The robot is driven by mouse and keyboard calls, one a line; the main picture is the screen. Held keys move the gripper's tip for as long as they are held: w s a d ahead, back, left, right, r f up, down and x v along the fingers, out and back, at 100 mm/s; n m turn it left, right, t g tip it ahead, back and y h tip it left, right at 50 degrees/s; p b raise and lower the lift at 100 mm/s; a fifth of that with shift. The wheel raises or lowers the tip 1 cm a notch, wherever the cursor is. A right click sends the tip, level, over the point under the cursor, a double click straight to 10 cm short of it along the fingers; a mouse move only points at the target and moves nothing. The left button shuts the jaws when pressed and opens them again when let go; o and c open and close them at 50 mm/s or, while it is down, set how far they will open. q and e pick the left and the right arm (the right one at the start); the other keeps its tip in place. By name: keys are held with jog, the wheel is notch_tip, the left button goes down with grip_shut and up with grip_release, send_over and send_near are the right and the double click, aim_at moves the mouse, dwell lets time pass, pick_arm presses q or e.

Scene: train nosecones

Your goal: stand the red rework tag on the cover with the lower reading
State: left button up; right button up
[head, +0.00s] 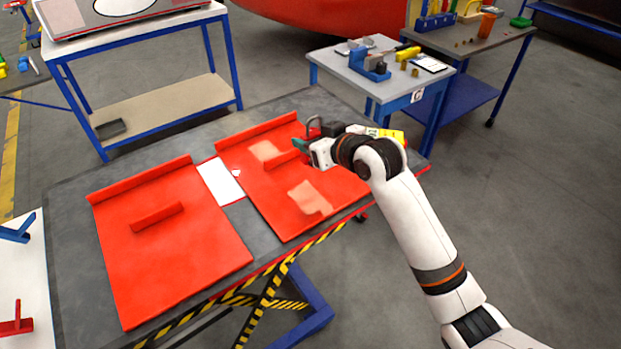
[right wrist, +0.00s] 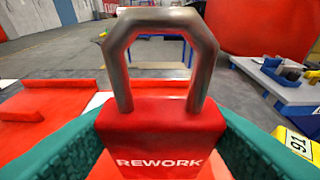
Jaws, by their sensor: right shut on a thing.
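My right gripper (head: 304,146) is shut on the red rework tag (right wrist: 160,135), a block lettered "REWORK" with a grey metal loop on top. The tag is upright between the teal finger pads in the right wrist view. In the head view it is mostly hidden by the gripper, above the far right part of the right red cover (head: 275,205). I cannot tell whether it touches the cover. The right cover has two paler patches. The left red cover (head: 170,265) looks evenly red. My left gripper is not in view.
A white sheet (head: 221,182) lies between the covers, with a small white item on it. A yellow label marked "91" (right wrist: 298,145) shows beside the gripper. A white surface (head: 12,265) at left holds blue and red pieces. A grey side table (head: 395,85) with tools stands behind.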

jog(key=shift+s+a+f, duration=0.15)
jog(key=shift+s+a, duration=0.05)
jog(key=shift+s, duration=0.1)
jog(key=f, duration=0.3)
jog(key=f+p, duration=0.1)
jog(key=f, duration=0.1)
jog(key=shift+w+d+f, duration=0.2)
jog(key=shift+w+f, duration=0.1)
jog(key=shift+f, duration=0.4)
notch_tip(320, 180, down, 3)
jog(key=shift+s+f+p, duration=0.1)
jog(key=shift+p, duration=0.25)
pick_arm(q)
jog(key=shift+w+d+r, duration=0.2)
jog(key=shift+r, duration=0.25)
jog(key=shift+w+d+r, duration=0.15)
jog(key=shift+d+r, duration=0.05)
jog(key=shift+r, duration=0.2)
pick_arm(e)
jog(key=shift+f, duration=0.25)
jog(key=shift+f, duration=0.15)
jog(key=o, duration=1)
